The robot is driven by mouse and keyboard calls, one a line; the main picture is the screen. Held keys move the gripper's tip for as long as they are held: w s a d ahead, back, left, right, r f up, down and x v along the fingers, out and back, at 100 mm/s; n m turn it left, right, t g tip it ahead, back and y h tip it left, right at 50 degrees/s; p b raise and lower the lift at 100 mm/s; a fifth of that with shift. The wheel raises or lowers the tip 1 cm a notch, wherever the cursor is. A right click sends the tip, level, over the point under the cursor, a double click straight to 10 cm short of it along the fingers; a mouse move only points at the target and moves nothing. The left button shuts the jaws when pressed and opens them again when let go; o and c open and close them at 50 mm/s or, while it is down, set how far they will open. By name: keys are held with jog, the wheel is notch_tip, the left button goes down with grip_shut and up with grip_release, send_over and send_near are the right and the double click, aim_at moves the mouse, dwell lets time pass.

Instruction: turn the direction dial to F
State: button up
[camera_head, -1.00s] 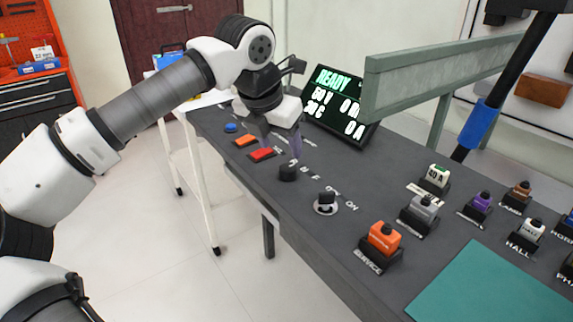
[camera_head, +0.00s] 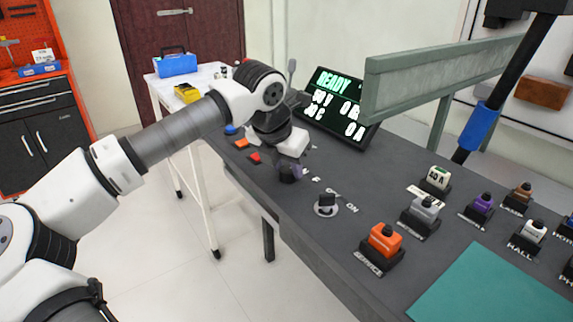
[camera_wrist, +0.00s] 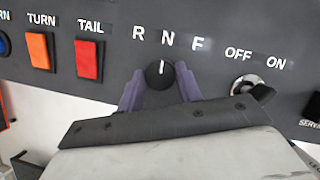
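The direction dial (camera_wrist: 160,74) is a round black knob with a white pointer line. In the wrist view the line points up at the N, between R on the left and F (camera_wrist: 197,43) on the right. My gripper (camera_wrist: 160,79) is at the dial, with one purple finger on each side of it. The fingers look apart, with small gaps beside the knob; whether either touches is hard to tell. In the head view my gripper (camera_head: 290,174) is low over the panel (camera_head: 295,230) and hides the dial.
The orange TURN (camera_wrist: 39,51) and red TAIL (camera_wrist: 87,58) switches are left of the dial. An OFF/ON key switch (camera_wrist: 248,86) is close on the right. A display (camera_head: 338,108) reading READY stands behind, and several coloured plug blocks are at the right.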

jog(key=c, duration=0.4)
jog(key=shift+o, duration=0.2)
jog(key=m+g+h+p, duration=0.1)
jog(key=m, duration=0.3)
jog(key=shift+r, duration=0.1)
jog(key=m+p, duration=0.1)
jog(key=m, duration=0.1)
jog(key=m+g, duration=0.1)
jog(key=m, duration=0.1)
jog(key=shift+w+a+m+g+h+p, duration=0.15)
jog(key=shift+m+g+h+p, duration=0.15)
jog(key=shift+h+p, duration=0.1)
jog(key=shift+m, duration=0.3)
jog(key=o, duration=1)
